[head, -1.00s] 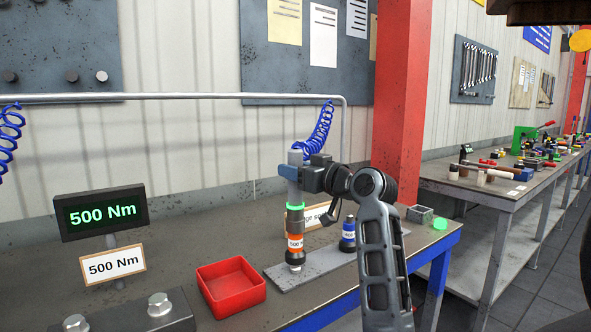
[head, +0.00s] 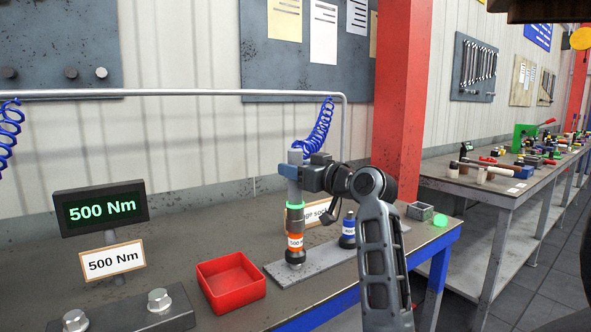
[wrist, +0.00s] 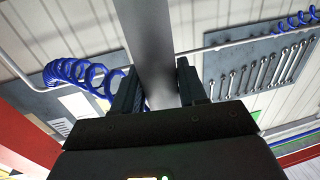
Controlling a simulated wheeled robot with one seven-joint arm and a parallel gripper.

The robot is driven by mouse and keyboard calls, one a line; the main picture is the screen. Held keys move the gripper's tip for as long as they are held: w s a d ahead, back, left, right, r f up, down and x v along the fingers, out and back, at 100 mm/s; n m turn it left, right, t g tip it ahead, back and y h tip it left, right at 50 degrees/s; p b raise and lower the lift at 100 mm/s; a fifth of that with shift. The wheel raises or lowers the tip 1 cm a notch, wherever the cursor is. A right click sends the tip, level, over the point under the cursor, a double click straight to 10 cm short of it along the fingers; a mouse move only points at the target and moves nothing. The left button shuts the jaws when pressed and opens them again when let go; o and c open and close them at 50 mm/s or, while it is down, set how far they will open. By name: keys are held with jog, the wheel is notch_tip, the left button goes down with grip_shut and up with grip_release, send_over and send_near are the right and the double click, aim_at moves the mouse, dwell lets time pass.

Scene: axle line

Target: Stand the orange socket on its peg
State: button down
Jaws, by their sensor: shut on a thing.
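My gripper (head: 303,178) is shut on the grey upright body of a tool (head: 295,192) with a glowing green ring. In the wrist view, its grey cylinder (wrist: 150,45) runs between the two jaws. The orange socket (head: 295,243), a dark socket with an orange band marked 500, is at the tool's lower end. It is upright, with its foot at the left part of a grey plate (head: 325,259). I cannot tell whether it rests on the plate or hovers just above. Its peg is hidden. A blue-banded socket (head: 348,230) stands on the plate to the right.
A red tray (head: 231,290) lies left of the plate. A display (head: 101,208) reading 500 Nm, a card (head: 113,261) and a block with bolts (head: 140,318) are further left. A grey box (head: 420,211) and green dome (head: 440,220) are at right. A white sign stands behind the tool.

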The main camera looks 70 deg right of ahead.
jog(key=shift+f+b, duration=0.85)
jog(key=shift+f, duration=0.25)
jog(key=c, duration=1)
grip_release()
jog(key=shift+r, duration=0.1)
jog(key=o, duration=0.5)
jog(key=shift+f, duration=0.25)
jog(key=shift+v, duration=3.9)
jog(key=w+a+f+m+g, duration=0.1)
jog(key=w+a+f, duration=0.2)
jog(key=a+f, duration=0.75)
jog(key=s+a+f+g+y, duration=0.1)
jog(key=s+a+f, duration=0.3)
jog(key=a+f, duration=0.85)
jog(key=s+a+n+y, duration=0.2)
jog(key=s+a, duration=0.3)
jog(key=s, duration=0.1)
jog(key=s+a+f+n+y, duration=0.1)
jog(key=s+a+y, duration=0.1)
jog(key=s+a, duration=0.4)
jog(key=s+a+n+y+b, duration=0.1)
jog(key=s+a+n+y, duration=0.1)
jog(key=s+a, duration=0.4)
jog(key=shift+s+a+f+n, duration=0.1)
jog(key=shift+s+f+n, duration=0.1)
jog(key=shift+s, duration=0.35)
jog(key=shift+s+f+n, duration=0.1)
jog(key=shift+s+f, duration=0.1)
jog(key=shift+s, duration=0.3)
